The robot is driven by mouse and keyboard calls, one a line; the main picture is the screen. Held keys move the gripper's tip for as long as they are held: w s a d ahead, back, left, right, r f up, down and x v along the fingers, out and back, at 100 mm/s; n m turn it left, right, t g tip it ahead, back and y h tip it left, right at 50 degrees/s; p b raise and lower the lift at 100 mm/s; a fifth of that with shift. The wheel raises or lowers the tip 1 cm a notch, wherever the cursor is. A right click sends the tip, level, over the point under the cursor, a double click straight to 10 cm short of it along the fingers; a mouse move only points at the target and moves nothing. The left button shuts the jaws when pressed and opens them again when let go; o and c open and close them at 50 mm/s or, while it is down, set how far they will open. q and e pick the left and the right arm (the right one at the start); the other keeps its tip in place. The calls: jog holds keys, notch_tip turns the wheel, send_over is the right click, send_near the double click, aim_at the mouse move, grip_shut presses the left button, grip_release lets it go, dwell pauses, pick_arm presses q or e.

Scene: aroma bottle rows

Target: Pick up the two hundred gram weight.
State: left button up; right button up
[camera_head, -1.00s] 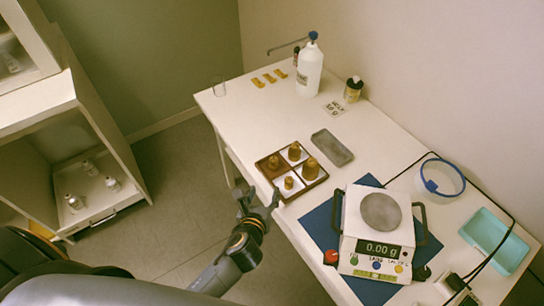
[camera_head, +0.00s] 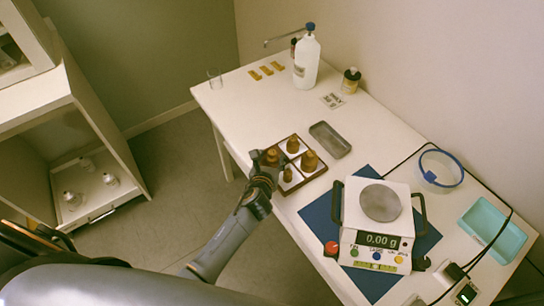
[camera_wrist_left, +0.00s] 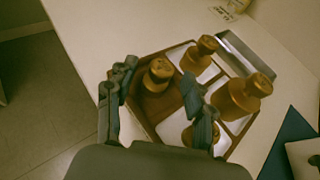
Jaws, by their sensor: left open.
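Several brass knobbed weights of different sizes stand in a brown wooden tray with white compartments (camera_head: 318,172). No mass marking is readable, so I cannot tell which is two hundred grams. The far-left weight (camera_head: 272,157) also shows in the wrist view (camera_wrist_left: 158,76). The largest-looking weight (camera_head: 309,162) is at the right (camera_wrist_left: 243,95); another (camera_head: 292,145) is at the back (camera_wrist_left: 199,56). The smallest (camera_head: 288,175) is mostly hidden by a finger in the wrist view. My left gripper (camera_head: 266,167) is open at the tray's left edge, its fingers (camera_wrist_left: 158,98) on either side of the far-left weight's line.
A balance (camera_head: 378,225) reading 0.00 g stands on a blue mat (camera_head: 318,222) to the right. A grey metal dish (camera_head: 330,139) lies behind the tray.

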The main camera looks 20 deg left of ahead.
pick_arm(q)
jog(key=x, duration=0.2)
jog(key=shift+w+f, duration=0.1)
jog(key=shift+w, duration=0.15)
grip_shut()
